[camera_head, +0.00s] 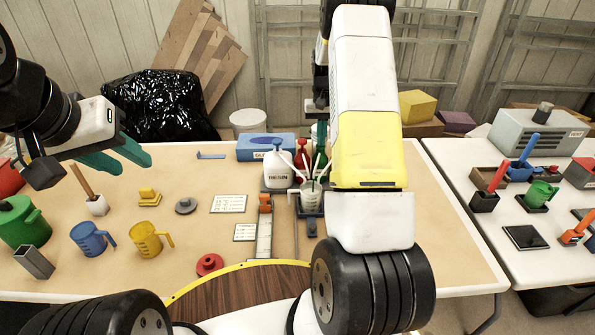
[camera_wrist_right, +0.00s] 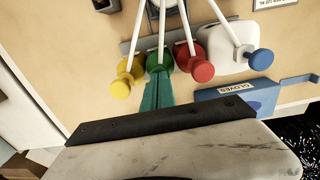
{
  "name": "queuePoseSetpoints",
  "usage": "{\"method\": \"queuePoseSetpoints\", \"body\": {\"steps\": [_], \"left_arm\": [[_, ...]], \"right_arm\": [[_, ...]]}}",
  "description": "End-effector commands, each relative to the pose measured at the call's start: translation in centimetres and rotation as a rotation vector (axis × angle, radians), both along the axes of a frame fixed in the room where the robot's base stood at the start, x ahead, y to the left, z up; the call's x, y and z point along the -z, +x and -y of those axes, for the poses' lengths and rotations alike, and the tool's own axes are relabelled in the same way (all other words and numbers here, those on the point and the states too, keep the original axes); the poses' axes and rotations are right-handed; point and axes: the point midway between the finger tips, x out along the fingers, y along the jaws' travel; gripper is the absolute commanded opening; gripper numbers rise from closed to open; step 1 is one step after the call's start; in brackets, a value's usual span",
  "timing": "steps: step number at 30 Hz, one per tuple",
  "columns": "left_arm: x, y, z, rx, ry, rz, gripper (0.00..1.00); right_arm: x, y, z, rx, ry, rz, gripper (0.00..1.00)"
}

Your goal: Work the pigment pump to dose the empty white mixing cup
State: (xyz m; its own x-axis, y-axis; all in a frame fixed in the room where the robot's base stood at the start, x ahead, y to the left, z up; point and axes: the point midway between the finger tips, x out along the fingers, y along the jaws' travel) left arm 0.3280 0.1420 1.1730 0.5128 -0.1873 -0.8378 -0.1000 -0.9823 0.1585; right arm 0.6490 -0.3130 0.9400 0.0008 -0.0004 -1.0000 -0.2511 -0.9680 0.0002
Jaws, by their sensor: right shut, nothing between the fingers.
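The white mixing cup (camera_head: 312,195) stands at the middle of the table with thin white spouts reaching over it; its inside is hard to see. The pump heads show in the right wrist view: yellow (camera_wrist_right: 121,90), green (camera_wrist_right: 158,64), red (camera_wrist_right: 203,71), and blue (camera_wrist_right: 262,60) on the white resin jug. The jug (camera_head: 278,168) stands left of the cup in the head view. My right gripper (camera_wrist_right: 158,82) is shut and empty, its teal fingertips at the green head; contact is unclear. My left gripper (camera_head: 134,163) is open and empty above the table's left part.
A blue gloves box (camera_head: 266,147) stands behind the jug. Blue (camera_head: 92,239) and yellow (camera_head: 149,240) measuring jugs stand at the left. A red lid-like piece (camera_head: 209,264) lies near the front edge. My right arm hides part of the table right of the cup.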

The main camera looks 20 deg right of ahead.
Motion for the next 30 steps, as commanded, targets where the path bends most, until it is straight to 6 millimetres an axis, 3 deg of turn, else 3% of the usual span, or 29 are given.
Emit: {"method": "queuePoseSetpoints", "body": {"steps": [11, 30], "left_arm": [[0.0, 0.0, 0.0, 0.0, 0.0, 0.0, 0.36], [0.0, 0.0, 0.0, 0.0, 0.0, 0.0, 0.36]], "right_arm": [[0.0, -0.1, 0.0, 0.0, 0.001, -0.003, 0.0], [-3.6, 0.0, 0.0, 0.0, 0.0, -0.001, 0.0]]}}
